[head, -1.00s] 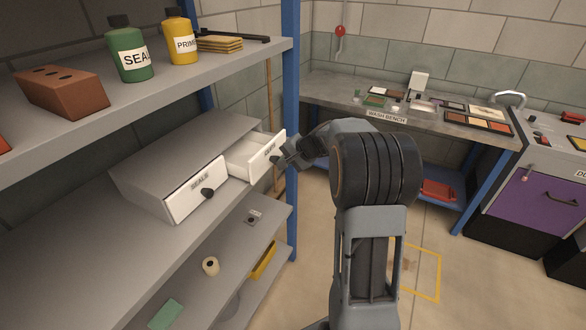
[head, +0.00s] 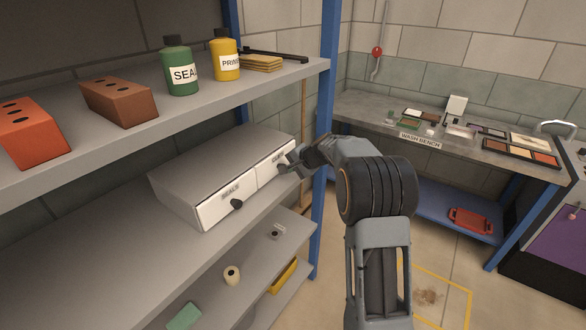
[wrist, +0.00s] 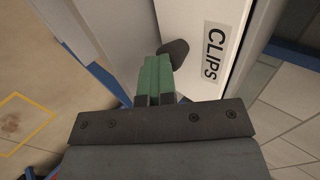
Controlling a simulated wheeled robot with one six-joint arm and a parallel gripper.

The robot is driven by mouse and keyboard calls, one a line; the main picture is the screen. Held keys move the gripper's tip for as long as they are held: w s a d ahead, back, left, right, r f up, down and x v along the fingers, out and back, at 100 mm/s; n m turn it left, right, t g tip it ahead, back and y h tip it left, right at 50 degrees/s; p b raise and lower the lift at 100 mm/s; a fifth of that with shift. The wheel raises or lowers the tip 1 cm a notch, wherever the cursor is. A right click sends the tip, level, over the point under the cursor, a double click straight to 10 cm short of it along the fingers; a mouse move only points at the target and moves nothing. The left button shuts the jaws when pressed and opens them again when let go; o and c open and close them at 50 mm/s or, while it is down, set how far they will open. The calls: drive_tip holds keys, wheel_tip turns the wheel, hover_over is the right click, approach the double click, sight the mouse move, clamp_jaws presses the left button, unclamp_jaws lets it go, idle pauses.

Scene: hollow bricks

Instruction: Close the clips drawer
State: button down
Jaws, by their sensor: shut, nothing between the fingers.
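The clips drawer (head: 265,170) is the right one of two white-fronted drawers in a grey cabinet (head: 200,165) on the shelf. Its front looks level with the seals drawer (head: 222,207) beside it. In the wrist view its front with the CLIPS label (wrist: 215,50) fills the upper middle, with a dark round knob (wrist: 174,53). My gripper (head: 286,164) is at the clips drawer's front. In the wrist view its green fingertips (wrist: 155,72) are together and empty, at the knob; whether they touch it I cannot tell.
A blue shelf post (head: 328,130) stands just right of my gripper. The shelf above carries bricks (head: 118,100), a green bottle (head: 180,68) and a yellow bottle (head: 225,58). The wash bench (head: 440,140) stands behind on the right.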

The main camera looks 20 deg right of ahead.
drive_tip(key=shift+w+a+r, duration=0.1)
drive_tip(key=shift+a, duration=0.05)
drive_tip(key=s+d+r+b, duration=0.3)
drive_tip(key=s+d+r, duration=0.4)
drive_tip(key=s+d, duration=0.15)
drive_tip(key=s+a+f+n+g+h, duration=0.1)
drive_tip(key=s+f+n+g+h, duration=0.1)
drive_tip(key=s+f, duration=0.4)
drive_tip(key=s+a+n+g+h+p, duration=0.1)
drive_tip(key=s+a+n, duration=0.3)
drive_tip(key=s, duration=0.6)
drive_tip(key=s+a+n+h+p, duration=0.2)
drive_tip(key=s+a+n, duration=0.2)
drive_tip(key=s, duration=0.7)
drive_tip(key=shift+a+g+h, duration=0.4)
drive_tip(key=shift+a, duration=0.85)
drive_tip(key=shift+s, duration=0.1)
